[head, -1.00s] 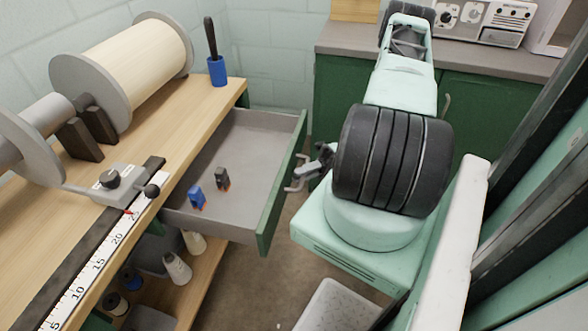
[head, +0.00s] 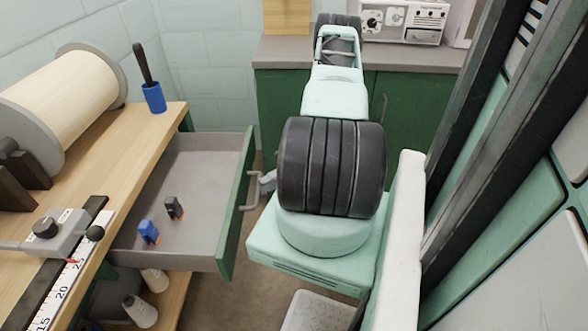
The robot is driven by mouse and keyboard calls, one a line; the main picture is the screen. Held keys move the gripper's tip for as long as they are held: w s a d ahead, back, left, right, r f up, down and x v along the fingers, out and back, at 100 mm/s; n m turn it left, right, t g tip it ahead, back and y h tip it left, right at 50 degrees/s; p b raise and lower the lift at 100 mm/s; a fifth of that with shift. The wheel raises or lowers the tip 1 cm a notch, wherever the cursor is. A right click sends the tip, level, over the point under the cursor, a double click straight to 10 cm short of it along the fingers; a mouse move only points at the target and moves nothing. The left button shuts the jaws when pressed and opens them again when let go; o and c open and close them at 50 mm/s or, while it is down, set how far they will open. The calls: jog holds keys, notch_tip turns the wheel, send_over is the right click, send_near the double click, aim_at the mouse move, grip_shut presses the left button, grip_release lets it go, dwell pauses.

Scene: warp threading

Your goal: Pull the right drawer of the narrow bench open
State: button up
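The narrow bench (head: 120,165) has a wooden top and stands on the left in the head view. Its right drawer (head: 200,160) is pulled well out, with its grey inside showing. The drawer has a green front (head: 237,210) with a grey bar handle (head: 252,194). A blue item (head: 149,231) and a dark item (head: 174,208) lie in the drawer. My gripper (head: 266,181) is beside the handle, mostly hidden behind my arm. I cannot tell whether it touches the handle or whether its fingers are open.
A large spool (head: 65,105), a blue cup (head: 153,97) and a scale bar (head: 65,275) are on the bench top. Cones stand on the shelf below. A green cabinet (head: 400,115) stands behind my arm. A pale speckled bin (head: 315,312) is on the floor.

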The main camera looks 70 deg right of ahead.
jog(key=b+v, duration=0.1)
jog(key=v, duration=1.3)
jog(key=shift+b, duration=0.4)
